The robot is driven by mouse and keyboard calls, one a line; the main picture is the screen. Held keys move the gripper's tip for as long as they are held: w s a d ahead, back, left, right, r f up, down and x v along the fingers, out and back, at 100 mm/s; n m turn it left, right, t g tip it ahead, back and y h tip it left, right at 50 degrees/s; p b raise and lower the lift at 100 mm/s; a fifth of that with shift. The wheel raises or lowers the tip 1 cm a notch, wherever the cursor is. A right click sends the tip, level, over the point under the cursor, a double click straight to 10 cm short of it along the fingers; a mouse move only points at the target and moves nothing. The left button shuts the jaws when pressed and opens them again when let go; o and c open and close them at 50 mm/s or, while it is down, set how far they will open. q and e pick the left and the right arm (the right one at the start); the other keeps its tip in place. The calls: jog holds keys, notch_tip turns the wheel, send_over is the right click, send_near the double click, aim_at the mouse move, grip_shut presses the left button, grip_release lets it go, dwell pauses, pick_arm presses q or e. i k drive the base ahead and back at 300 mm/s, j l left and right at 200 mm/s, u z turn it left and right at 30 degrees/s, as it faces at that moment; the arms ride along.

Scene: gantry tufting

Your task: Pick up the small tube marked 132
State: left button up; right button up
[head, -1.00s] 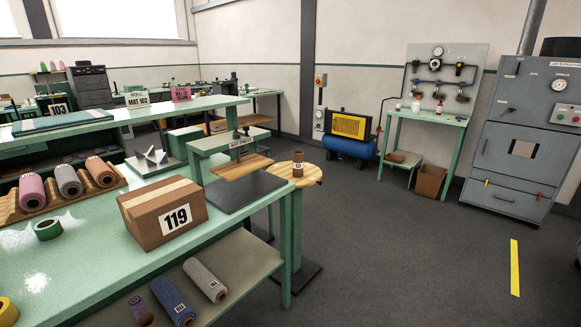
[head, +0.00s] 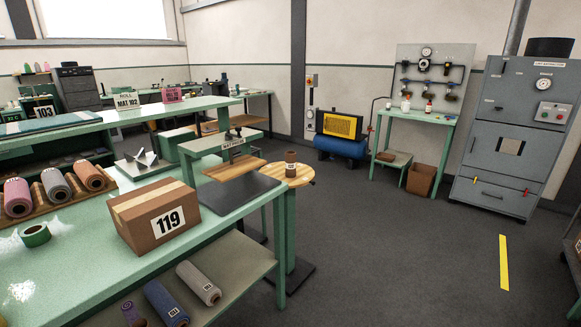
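Other rolls with small labels lie on the lower shelf: a grey roll (head: 199,283) and a blue roll (head: 166,303), with a smaller purple one (head: 131,312) partly cut off by the frame's bottom edge. Neither of my grippers is in view.
A cardboard box marked 119 (head: 155,215) sits at the corner of the green bench (head: 85,255). A press (head: 222,145) with a dark plate (head: 240,193) stands beside the stool. Grey floor (head: 390,250) is open to the right, with a yellow strip (head: 504,262).

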aim_at(289, 155)
jog(key=i+l+u, duration=0.1)
jog(key=i+l, duration=0.2)
jog(key=i+l+u, duration=0.1)
jog(key=i+l, duration=0.25)
jog(key=i+l+u, duration=0.1)
jog(key=i+l, duration=0.2)
jog(key=i+l+u, duration=0.1)
jog(key=i+l, duration=0.2)
jog(key=l, duration=0.2)
jog(key=i+l+u, duration=0.15)
jog(key=l, duration=0.25)
jog(key=i+l+u, duration=0.1)
jog(key=i+l, duration=0.25)
jog(key=l, duration=0.1)
